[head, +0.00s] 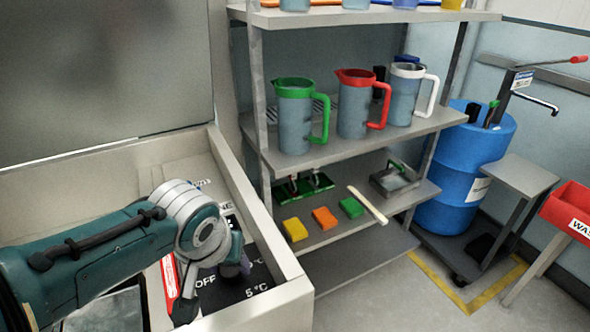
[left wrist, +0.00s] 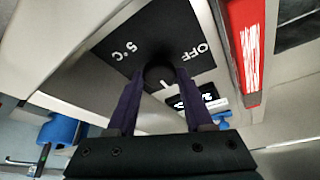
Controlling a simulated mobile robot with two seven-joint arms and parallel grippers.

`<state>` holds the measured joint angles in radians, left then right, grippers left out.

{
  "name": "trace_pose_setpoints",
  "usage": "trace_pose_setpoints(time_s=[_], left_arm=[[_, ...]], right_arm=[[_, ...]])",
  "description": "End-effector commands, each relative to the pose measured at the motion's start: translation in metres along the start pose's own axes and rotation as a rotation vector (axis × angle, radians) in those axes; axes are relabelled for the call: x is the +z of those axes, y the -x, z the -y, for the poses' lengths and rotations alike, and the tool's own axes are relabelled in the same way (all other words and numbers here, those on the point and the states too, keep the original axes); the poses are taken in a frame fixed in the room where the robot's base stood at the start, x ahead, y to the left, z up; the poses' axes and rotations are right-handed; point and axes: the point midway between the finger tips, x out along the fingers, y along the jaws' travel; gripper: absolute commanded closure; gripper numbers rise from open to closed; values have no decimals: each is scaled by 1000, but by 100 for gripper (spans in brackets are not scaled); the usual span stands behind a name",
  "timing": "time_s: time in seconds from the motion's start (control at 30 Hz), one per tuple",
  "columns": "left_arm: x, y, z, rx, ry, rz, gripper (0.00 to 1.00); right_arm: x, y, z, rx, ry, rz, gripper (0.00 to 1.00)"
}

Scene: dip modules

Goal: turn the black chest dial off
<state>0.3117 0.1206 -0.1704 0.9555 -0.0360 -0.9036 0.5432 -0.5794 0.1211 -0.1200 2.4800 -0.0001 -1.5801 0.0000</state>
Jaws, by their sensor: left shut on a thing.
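The black chest dial (left wrist: 159,75) sits on a black panel (left wrist: 150,38) marked "OFF" and "5 °C" in the left wrist view. A short white mark shows at the dial's edge on the gripper side, apart from both labels. My left gripper (left wrist: 160,82) has its two dark fingers on either side of the dial and is shut on it. In the head view the left gripper (head: 236,268) is over the panel at the chest's front, and its wrist and fingers hide most of the dial. My right gripper is in neither view.
The pale chest rim (head: 262,228) runs beside the gripper. A red label strip (left wrist: 243,48) is near the panel. A shelf rack (head: 340,145) with jugs and coloured blocks stands to the right, and a blue drum (head: 455,185) beyond it.

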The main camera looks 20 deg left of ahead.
Motion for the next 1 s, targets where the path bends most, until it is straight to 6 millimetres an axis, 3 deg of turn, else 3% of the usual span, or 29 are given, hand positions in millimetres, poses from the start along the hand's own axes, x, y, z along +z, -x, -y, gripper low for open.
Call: trace_pose_setpoints(time_s=[0.47, 1.0], left_arm=[[0, -3, -4, -171, 421, 0, 100], [-2, -6, -6, -364, 888, -1, 100]], right_arm=[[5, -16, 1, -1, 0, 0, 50], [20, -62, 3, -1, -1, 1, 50]])
